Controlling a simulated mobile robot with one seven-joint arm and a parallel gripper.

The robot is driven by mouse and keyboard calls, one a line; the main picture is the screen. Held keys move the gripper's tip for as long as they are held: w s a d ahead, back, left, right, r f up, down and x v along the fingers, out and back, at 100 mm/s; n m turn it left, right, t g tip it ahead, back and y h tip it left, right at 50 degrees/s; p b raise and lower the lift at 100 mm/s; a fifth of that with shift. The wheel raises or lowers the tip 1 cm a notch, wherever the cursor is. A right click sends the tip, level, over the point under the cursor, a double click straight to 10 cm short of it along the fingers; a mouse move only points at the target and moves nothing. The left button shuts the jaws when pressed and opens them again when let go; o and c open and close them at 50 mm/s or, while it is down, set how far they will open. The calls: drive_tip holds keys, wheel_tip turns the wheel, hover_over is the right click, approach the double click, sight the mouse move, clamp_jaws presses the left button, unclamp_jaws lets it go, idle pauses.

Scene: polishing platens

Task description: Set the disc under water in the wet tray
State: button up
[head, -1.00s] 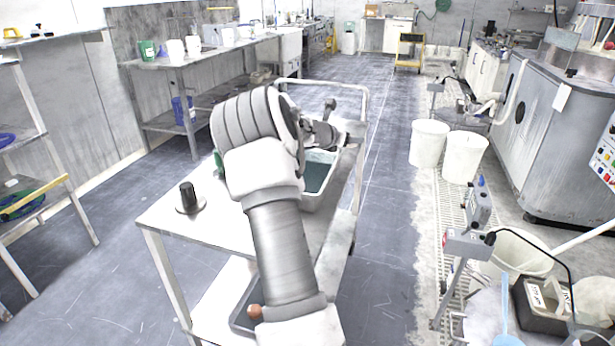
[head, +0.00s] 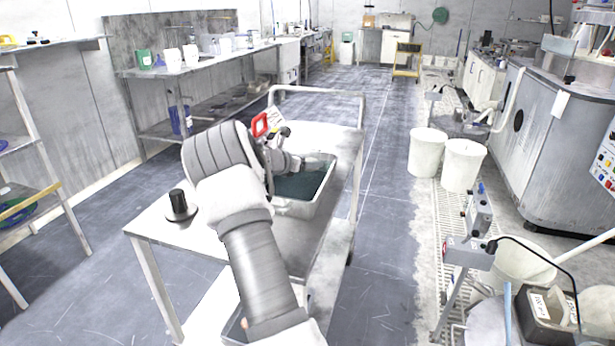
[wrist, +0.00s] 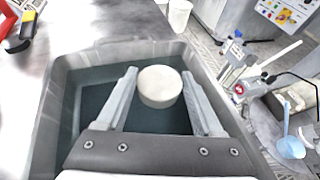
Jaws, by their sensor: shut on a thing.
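The disc (wrist: 160,84) is a pale, thick round piece in the wrist view. It sits between the fingertips of my gripper (wrist: 160,80), which is shut on it. The wet tray (wrist: 57,95) is a grey rectangular tub with dark teal water, and the disc and fingers are inside its outline. I cannot tell whether the disc touches the water. In the head view the wet tray (head: 327,200) stands on a cart, its left part hidden by my arm. The disc is hidden there.
The steel cart top (head: 225,237) carries a black knobbed weight (head: 178,205) at left and a red-framed item (head: 261,124) behind my wrist. White buckets (head: 427,152) stand on the floor to the right. The aisle beyond the cart is clear.

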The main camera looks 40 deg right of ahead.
sight(308, 181)
drive_tip(key=shift+f+b, duration=0.85)
drive_tip(key=shift+f, duration=1.1)
drive_tip(key=shift+f, duration=0.15)
drive_tip(key=o, duration=1.4)
drive_tip(key=shift+o, duration=0.2)
